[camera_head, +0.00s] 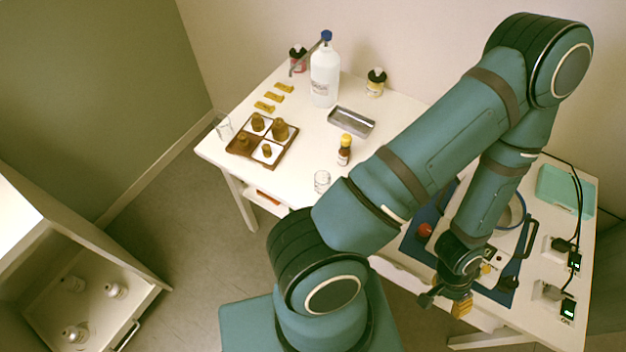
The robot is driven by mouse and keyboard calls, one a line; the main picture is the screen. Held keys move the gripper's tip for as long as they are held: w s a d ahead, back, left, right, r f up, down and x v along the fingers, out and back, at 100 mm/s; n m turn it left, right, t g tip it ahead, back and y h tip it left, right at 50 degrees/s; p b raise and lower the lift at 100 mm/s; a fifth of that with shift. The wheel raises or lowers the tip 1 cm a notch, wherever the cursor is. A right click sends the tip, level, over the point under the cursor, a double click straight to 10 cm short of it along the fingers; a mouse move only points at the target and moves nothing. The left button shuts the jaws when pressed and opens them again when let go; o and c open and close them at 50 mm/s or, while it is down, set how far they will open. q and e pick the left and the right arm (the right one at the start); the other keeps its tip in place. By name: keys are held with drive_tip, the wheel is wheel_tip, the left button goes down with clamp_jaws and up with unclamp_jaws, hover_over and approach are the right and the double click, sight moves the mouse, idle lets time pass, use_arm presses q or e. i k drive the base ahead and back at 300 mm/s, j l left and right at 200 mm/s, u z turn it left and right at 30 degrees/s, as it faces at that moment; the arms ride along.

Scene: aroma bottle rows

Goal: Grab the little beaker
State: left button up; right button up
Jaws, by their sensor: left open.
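A small clear glass beaker (321,181) stands upright near the front edge of the white table, just left of my arm. A second clear glass vessel (224,128) stands at the table's left corner; I cannot tell which of the two is the little beaker. My left gripper (445,301) is open, low at the right, by the front edge of the blue tray (412,240). It is well to the right of both glasses and nothing shows in it. My right gripper is out of view.
A wooden tray (238,147) with several brown pieces, a metal dish (351,121) and a large white bottle (324,80) are further back. An open drawer (130,318) holds several flasks at the lower left.

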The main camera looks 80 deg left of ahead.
sight(320, 177)
drive_tip(key=k+u, duration=0.1)
drive_tip(key=u, duration=0.4)
drive_tip(key=j+u, duration=0.15)
drive_tip(key=u, duration=0.35)
drive_tip(key=j+u, duration=0.15)
drive_tip(key=u, duration=0.35)
drive_tip(key=k+j+u, duration=0.1)
drive_tip(key=u, duration=0.4)
drive_tip(key=z, duration=1.05)
drive_tip(key=k+j+z, duration=0.35)
drive_tip(key=j+z, duration=0.15)
drive_tip(key=i+j, duration=0.2)
